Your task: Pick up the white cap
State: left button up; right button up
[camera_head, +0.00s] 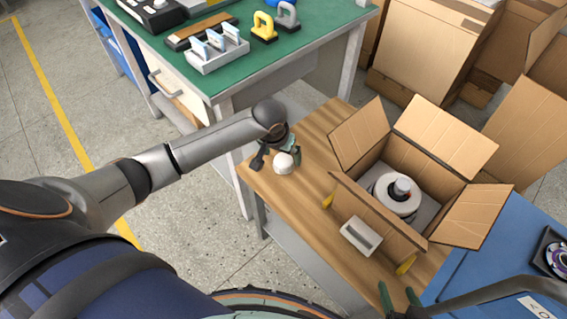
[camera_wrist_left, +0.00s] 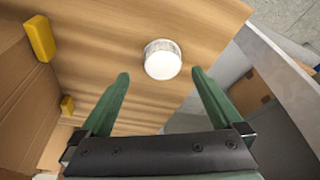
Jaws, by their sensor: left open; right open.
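The white cap (camera_head: 283,163) sits on the wooden table (camera_head: 318,132) near its left corner. It also shows in the left wrist view (camera_wrist_left: 162,62) as a round white top with a paler clear-looking side, upright on the wood. My left gripper (camera_head: 276,157) is right at the cap. In the left wrist view my left gripper (camera_wrist_left: 160,73) is open, its two green fingers apart with the cap lying ahead between the lines of their tips, not gripped. My right gripper (camera_head: 398,294) is open and empty at the bottom right, near the table's front edge.
An open cardboard box (camera_head: 470,212) holding a round hub motor (camera_head: 397,192) stands right of the cap. Beside it are a grey block (camera_head: 361,236) and yellow pieces (camera_head: 328,200). A green workbench (camera_head: 310,22) with tools stands behind. Wood around the cap is clear.

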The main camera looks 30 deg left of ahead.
aim_at(283, 160)
pick_arm(q)
jog(key=b+x, duration=0.1)
jog(key=x, duration=0.3)
jog(key=shift+a+f+b, duration=0.1)
jog(key=shift+a+b, duration=0.1)
jog(key=shift+b, duration=0.15)
pick_arm(e)
jog(key=shift+s+d+f, duration=0.1)
jog(key=shift+d+f, duration=0.05)
jog(key=shift+f, duration=0.4)
jog(key=shift+s+d+f, duration=0.1)
jog(key=shift+f, duration=0.45)
pick_arm(q)
jog(key=shift+w+f, duration=0.15)
jog(key=shift+f, duration=0.2)
pick_arm(e)
jog(key=shift+r, duration=0.25)
pick_arm(q)
jog(key=shift+c, duration=0.5)
jog(key=c, duration=1.2)
